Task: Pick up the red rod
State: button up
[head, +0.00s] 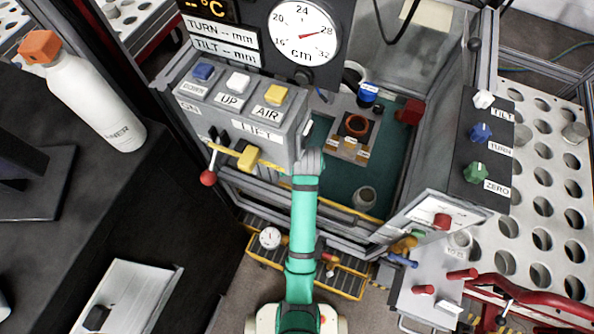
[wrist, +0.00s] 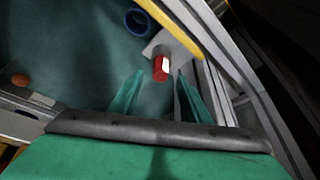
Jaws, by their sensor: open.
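A short red rod (wrist: 159,75) with a white patch beside it shows in the wrist view, beyond and between the fingertips. It lies by a pale grey piece near the yellow edge strip. My gripper (wrist: 158,82) is open, with one green finger on each side of the view of the rod. No contact shows, and I cannot tell the gap in depth. In the head view my green arm reaches up to the cabinet's front left, where the fingers cannot be made out. I cannot pick out this same rod for certain there.
The cabinet has a dark green floor (head: 345,185) with a ring fixture (head: 356,126) and a grey cup (head: 364,197). A control box (head: 244,110) stands at its left. A red block (head: 409,112) is at its right. A blue ring (wrist: 139,21) shows beyond the rod.

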jog(key=shift+x, duration=2.6)
jog(key=shift+w+r, duration=0.1)
jog(key=shift+a, duration=0.1)
jog(key=c, duration=1)
